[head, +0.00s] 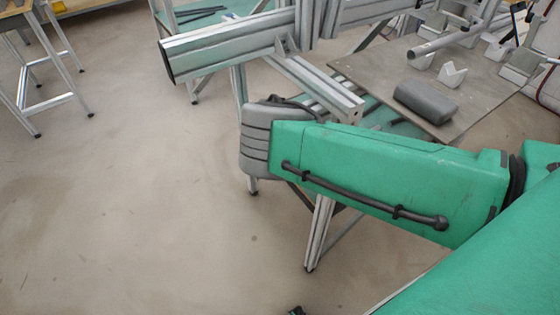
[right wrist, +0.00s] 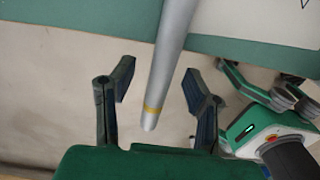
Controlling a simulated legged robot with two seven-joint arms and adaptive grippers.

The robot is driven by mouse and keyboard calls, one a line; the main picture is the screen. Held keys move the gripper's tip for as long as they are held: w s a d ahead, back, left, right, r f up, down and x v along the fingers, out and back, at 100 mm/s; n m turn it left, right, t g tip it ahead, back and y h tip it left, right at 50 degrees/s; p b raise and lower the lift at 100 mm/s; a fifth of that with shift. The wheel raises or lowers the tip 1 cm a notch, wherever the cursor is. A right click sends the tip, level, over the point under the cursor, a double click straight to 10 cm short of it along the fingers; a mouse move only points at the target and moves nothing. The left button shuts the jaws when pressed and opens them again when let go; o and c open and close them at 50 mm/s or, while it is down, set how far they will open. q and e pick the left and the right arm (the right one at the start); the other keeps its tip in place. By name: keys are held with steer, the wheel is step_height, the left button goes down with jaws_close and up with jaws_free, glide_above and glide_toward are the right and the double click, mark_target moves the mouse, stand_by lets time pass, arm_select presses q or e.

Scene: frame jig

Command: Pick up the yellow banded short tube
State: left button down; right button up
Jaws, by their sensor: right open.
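The yellow banded short tube (right wrist: 172,52) is a grey tube in the right wrist view. It runs from the top edge down between my right fingers, its yellow band (right wrist: 152,110) close to its lower end. My right gripper (right wrist: 157,82) is open, with one finger on each side of the tube and a gap showing on both sides. Another green and grey gripper, seemingly my left (right wrist: 262,105), shows at the right of that view; its jaw state is unclear. I cannot make out either gripper or the yellow band in the head view.
In the head view, metal frame beams (head: 225,52) stand at the top. A grey board (head: 375,68) at upper right carries white V-shaped blocks (head: 452,75), a grey tube (head: 445,38) and a dark grey block (head: 426,101). Open floor (head: 130,190) lies at left.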

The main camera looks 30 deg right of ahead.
steer(key=shift+a, duration=0.4)
steer(key=shift+d, duration=0.25)
jaws_close()
steer(key=shift+s+d+p, duration=0.15)
steer(key=shift+d+p, duration=0.05)
steer(key=shift+d, duration=0.55)
steer(key=shift+s+d+p, duration=0.1)
steer(key=shift+d+p, duration=0.05)
steer(key=shift+d, duration=0.55)
steer(key=shift+s+d+f, duration=0.1)
steer(key=shift+d, duration=0.75)
steer(key=shift+a, duration=0.1)
jaws_free()
steer(key=shift+a, duration=0.1)
